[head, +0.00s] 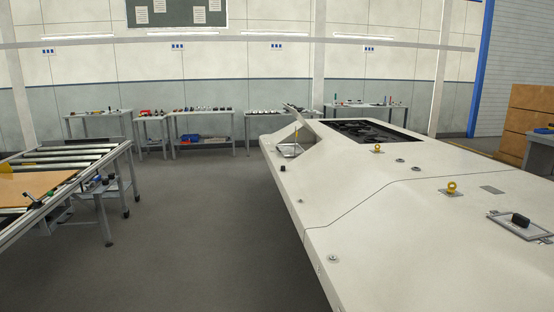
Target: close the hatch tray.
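A large pale body with sloped panels (400,205) fills the right half of the head view. Near its far left edge, a small raised flap (301,113) stands tilted up over a light tray-like recess (290,149). A thin yellow upright piece shows beside the recess. I cannot tell whether this is the hatch tray. At the right edge, a flat grey plate (508,217) with a black handle (520,220) lies on the pale surface. Neither of my grippers is in view.
A dark rectangular opening (375,132) lies in the body's top. Yellow knobs (451,187) stick up from the surface. A roller table (72,166) with an orange-brown board (33,185) stands at left. Grey floor (200,230) between is clear. Workbenches (203,115) line the back wall.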

